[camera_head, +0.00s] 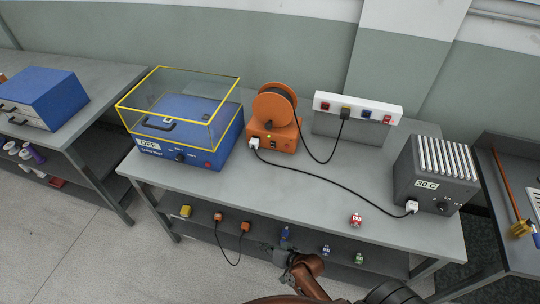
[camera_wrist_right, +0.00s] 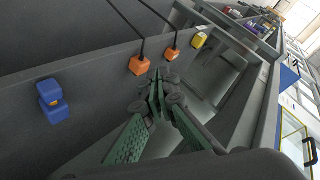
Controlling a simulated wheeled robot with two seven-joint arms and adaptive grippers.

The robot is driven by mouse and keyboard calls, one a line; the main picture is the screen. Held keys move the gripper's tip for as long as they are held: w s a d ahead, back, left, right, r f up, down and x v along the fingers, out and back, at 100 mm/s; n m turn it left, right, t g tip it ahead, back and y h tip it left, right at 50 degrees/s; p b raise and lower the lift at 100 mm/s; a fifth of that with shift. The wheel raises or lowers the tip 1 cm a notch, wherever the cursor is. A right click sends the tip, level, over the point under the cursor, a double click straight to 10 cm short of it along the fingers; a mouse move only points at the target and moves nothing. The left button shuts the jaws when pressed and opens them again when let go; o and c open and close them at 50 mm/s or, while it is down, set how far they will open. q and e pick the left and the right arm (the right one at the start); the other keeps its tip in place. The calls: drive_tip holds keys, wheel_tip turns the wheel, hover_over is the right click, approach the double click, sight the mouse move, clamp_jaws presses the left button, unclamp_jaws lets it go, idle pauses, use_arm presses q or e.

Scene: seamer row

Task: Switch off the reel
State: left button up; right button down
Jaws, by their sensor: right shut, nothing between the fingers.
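The orange cable reel (camera_head: 275,105) stands on the grey bench in the head view, behind its middle. Its orange base (camera_head: 283,137) carries small controls on the front, too small to read their state. A white plug (camera_head: 254,143) sits at the base's left front, with a black cable running to the grey heater-like box. My right gripper (camera_head: 283,248) is low at the bench's front edge, well away from the reel. In the right wrist view its fingers (camera_wrist_right: 160,88) are shut and empty. My left gripper is not in view.
A blue machine (camera_head: 180,155) with a clear yellow-edged lid stands left of the reel. A white socket strip (camera_head: 357,107) is behind right; a grey box (camera_head: 435,175) reading 30 C is at right. A red-white plug (camera_head: 356,219) lies near the front. The bench's middle is mostly clear.

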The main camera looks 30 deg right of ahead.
drive_tip(key=w+r+m+t, duration=0.3)
drive_tip(key=r+t, duration=0.1)
drive_tip(key=r, duration=0.8)
drive_tip(key=w+r+m+t, duration=0.3)
drive_tip(key=w+r+m, duration=0.1)
drive_tip(key=r, duration=0.7)
drive_tip(key=w+r+m+t, duration=0.3)
drive_tip(key=r+t, duration=0.1)
drive_tip(key=r, duration=0.8)
drive_tip(key=w+d+r+m+h, duration=0.15)
drive_tip(key=d+m+h, duration=0.25)
drive_tip(key=m+h, duration=0.4)
drive_tip(key=w+d+r+m+h, duration=0.15)
drive_tip(key=d+m+h, duration=0.35)
drive_tip(key=m, duration=0.5)
drive_tip(key=f+m+g+h, duration=0.1)
drive_tip(key=f+m+g, duration=0.2)
drive_tip(key=m+g, duration=0.1)
drive_tip(key=w+f+m+g+h, duration=0.1)
drive_tip(key=f+m+g, duration=0.2)
drive_tip(key=f+m, duration=0.1)
drive_tip(key=f+m+g+h, duration=0.1)
drive_tip(key=f+m+g, duration=0.3)
drive_tip(key=m, duration=0.1)
drive_tip(key=shift+w+d+g+b, duration=0.3)
drive_tip(key=shift+w+d+b, duration=0.05)
drive_tip(key=shift+b, duration=0.05)
drive_tip(key=shift+f+m, duration=0.25)
drive_tip(key=shift+m, duration=0.05)
